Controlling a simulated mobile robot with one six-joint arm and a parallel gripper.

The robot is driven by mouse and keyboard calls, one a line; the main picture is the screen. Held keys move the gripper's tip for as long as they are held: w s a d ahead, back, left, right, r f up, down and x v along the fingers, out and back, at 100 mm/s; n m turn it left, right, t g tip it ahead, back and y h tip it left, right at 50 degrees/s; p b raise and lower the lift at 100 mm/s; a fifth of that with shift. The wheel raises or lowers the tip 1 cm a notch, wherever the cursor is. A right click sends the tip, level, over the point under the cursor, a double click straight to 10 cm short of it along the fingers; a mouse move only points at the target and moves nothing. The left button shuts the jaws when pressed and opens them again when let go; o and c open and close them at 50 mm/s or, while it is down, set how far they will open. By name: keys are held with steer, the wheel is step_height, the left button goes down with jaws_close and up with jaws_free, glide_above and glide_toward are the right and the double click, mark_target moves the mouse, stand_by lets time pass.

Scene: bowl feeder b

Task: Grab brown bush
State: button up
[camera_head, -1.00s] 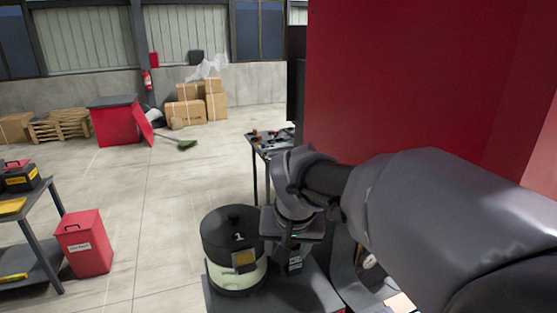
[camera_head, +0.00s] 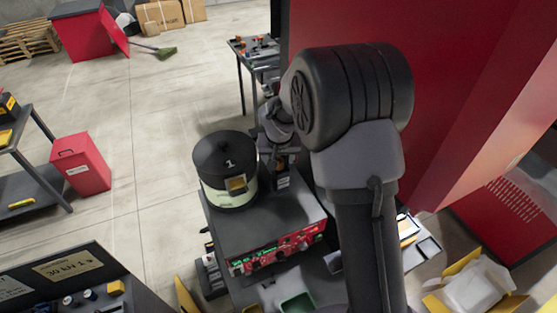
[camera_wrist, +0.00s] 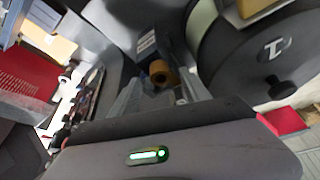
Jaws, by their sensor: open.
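A small tan-brown ring-shaped piece (camera_wrist: 159,71), which looks like the bush, shows in the wrist view beside the dark bowl feeder (camera_wrist: 262,60). My gripper (camera_wrist: 157,88) is open, with its fingers on either side of the line to this piece. I cannot tell how far the piece is from the fingertips.
A red machine wall (camera_head: 450,60) rises at the right. A small table with parts (camera_head: 256,50) stands behind.

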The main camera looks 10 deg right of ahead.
steer(key=shift+w+d+f, duration=0.1)
steer(key=shift+w+f, duration=0.65)
steer(key=shift+f, duration=0.25)
steer(key=shift+s, duration=0.1)
steer(key=shift+s+r, duration=0.15)
steer(key=c, duration=0.3)
jaws_close()
